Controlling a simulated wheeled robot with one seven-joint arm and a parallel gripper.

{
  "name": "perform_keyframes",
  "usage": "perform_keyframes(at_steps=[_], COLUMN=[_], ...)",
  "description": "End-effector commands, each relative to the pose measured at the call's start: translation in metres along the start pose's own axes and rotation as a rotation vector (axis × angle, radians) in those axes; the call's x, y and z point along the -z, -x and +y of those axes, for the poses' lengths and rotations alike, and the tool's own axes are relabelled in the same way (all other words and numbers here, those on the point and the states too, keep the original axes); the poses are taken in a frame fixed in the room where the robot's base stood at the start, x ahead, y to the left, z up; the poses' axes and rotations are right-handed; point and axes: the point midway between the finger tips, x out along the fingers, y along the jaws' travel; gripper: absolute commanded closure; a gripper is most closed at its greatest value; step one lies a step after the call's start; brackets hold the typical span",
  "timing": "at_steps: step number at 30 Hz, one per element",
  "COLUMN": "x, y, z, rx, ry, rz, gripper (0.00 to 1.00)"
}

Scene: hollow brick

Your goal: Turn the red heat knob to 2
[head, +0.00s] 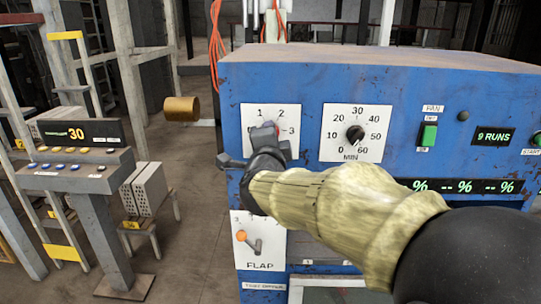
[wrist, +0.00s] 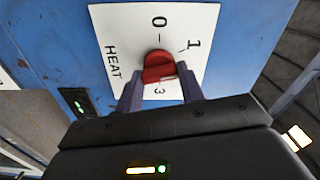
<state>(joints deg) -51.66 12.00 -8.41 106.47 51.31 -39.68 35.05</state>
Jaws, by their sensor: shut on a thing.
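The red heat knob (wrist: 157,64) sits on a white plate (wrist: 112,22) marked HEAT, with 0, 1 and 3 readable in the wrist view. In the head view my gripper (head: 268,138) covers the plate's lower part.
The blue panel (head: 310,90) also carries a black MIN dial (head: 355,134) close to the right of the heat plate. A FLAP lever (head: 254,246) is below my gripper. A brass cylinder (head: 181,109) is at the left, with a grey console (head: 75,170) farther left.

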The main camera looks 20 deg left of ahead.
Motion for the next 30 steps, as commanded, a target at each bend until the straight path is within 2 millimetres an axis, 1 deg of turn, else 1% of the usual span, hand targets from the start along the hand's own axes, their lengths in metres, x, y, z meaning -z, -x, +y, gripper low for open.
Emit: perform_keyframes(at_steps=[1, 18, 24, 30], x=[0.0002, -0.0005, -0.0007, -0.0002], y=[-0.0002, -0.0003, -0.0003, -0.0005], z=[0.0055, 0.0056, 0.0049, 0.0039], rx=[0.004, 0.002, 0.0, -0.001], ry=[-0.048, -0.563, -0.681, -0.74], rz=[0.003, 0.001, 0.002, 0.003], gripper=[0.85, 0.85, 0.85, 0.85])
